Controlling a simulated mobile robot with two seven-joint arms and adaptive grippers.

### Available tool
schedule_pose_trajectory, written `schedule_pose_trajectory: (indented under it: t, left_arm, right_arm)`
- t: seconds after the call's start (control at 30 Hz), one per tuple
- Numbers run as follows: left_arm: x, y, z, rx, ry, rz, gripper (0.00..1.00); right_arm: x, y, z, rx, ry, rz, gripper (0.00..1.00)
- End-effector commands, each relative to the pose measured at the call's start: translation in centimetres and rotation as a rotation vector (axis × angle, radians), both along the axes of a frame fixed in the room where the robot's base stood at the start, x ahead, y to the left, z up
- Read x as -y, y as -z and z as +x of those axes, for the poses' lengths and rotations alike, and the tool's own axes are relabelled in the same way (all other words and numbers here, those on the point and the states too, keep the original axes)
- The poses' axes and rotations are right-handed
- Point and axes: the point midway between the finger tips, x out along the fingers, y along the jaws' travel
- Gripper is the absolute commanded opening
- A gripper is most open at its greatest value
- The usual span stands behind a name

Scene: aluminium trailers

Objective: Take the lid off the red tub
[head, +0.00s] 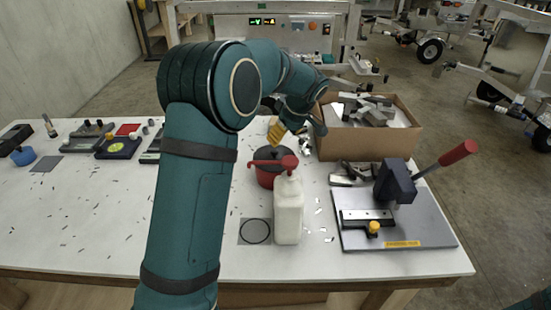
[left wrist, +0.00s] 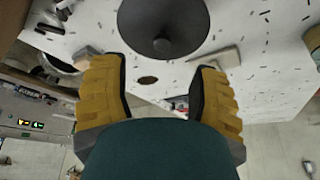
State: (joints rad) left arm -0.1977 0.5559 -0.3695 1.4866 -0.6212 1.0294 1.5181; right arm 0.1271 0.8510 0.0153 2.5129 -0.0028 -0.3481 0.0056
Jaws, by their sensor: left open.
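The red tub (head: 266,177) stands on the white table, partly hidden behind a white bottle. Its dark lid (head: 268,154) is on top. In the left wrist view the round lid (left wrist: 163,18) with its central knob (left wrist: 162,43) lies just beyond my fingertips. My left gripper (head: 277,133) has yellow fingers and is above the lid in the head view. It is open and empty, with the fingers wide apart in the left wrist view (left wrist: 157,66). My right gripper is not in view.
The white bottle (head: 288,212) with a red pump top stands right in front of the tub. A grey square with a black circle (head: 254,231) lies left of the bottle. A cardboard box (head: 368,144) of metal parts and a lever press (head: 395,235) are to the right.

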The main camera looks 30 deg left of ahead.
Motion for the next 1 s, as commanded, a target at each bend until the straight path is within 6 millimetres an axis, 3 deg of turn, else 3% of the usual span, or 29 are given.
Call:
schedule_pose_trajectory:
  t: [0.1, 0.47, 0.73, 1.0]
  left_arm:
    - [-0.8, 2.1, 0.1, -0.003, 0.000, 0.000, 0.61]
    - [-1.7, 4.2, 0.2, -0.003, 0.000, -0.001, 0.61]
    - [-3.5, 7.5, 0.3, -0.002, 0.001, -0.002, 0.61]
    - [-3.7, 8.0, 0.4, 0.000, 0.001, -0.002, 0.61]
  right_arm:
    - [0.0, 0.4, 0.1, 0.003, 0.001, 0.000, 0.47]
    - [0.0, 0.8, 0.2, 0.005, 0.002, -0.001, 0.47]
    - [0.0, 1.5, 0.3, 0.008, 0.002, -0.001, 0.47]
    - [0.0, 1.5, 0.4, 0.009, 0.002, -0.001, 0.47]
